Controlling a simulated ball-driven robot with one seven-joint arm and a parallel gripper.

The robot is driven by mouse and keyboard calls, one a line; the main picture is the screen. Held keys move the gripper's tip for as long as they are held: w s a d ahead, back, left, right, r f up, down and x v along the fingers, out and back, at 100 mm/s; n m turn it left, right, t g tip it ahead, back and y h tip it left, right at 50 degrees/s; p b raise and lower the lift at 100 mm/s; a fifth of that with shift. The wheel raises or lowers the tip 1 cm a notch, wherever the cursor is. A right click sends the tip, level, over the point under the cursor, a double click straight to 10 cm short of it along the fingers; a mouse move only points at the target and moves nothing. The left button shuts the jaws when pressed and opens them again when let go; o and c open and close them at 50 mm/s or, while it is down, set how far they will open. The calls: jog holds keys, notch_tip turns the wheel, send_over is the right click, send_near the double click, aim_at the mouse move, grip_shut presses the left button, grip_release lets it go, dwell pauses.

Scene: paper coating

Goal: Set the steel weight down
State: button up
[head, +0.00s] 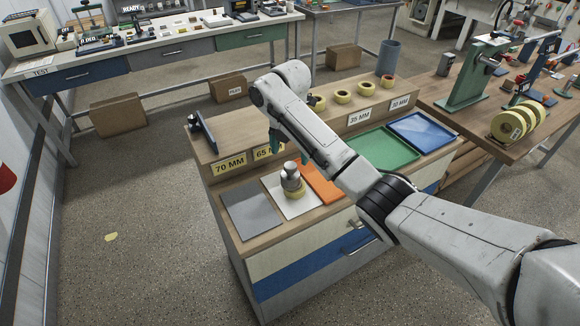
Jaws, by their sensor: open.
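The steel weight (291,173) is a small shiny metal cylinder with a narrower top. It stands upright on a yellow tape roll (294,191), which lies on a white sheet (303,208) on the front counter. My gripper (290,153) points down just above the weight, its teal fingertips spread apart and mostly hidden by my forearm. It looks clear of the weight, though the exact gap is hard to judge.
A grey panel (248,210) lies left of the white sheet and an orange one (321,183) lies right. Green (384,150) and blue (422,130) trays lie farther right. Several tape rolls (343,96) line the raised back shelf, with a dark upright device (203,132) at its left end.

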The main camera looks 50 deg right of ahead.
aim_at(290, 165)
notch_tip(290, 165, up, 4)
jog(key=r+p, duration=0.1)
jog(key=p, duration=0.1)
jog(key=s+a+f+m+y, duration=0.1)
jog(key=s+a+f+m, duration=0.3)
jog(key=a, duration=0.3)
jog(key=s+a+f+m+t+y, duration=0.1)
jog(key=s+a+f+m, duration=0.2)
jog(key=a+f, duration=0.3)
jog(key=s+a+f+m, duration=0.3)
jog(key=s+a+f, duration=0.1)
jog(key=a, duration=0.3)
jog(key=s+d+f+m+h, duration=0.1)
jog(key=s+m, duration=0.5)
jog(key=s, duration=0.6)
jog(key=s+d+f+m+h, duration=0.1)
jog(key=s+m, duration=0.4)
jog(key=s, duration=0.7)
jog(key=shift+d+f+m, duration=0.4)
jog(key=shift+d+f, duration=0.1)
jog(key=shift+f, duration=0.05)
jog(key=shift+f, duration=0.1)
notch_tip(290, 165, down, 2)
jog(key=b, duration=0.2)
jog(key=shift+w+f+b, duration=0.1)
jog(key=shift+f+b, duration=0.05)
jog(key=shift+b, duration=0.2)
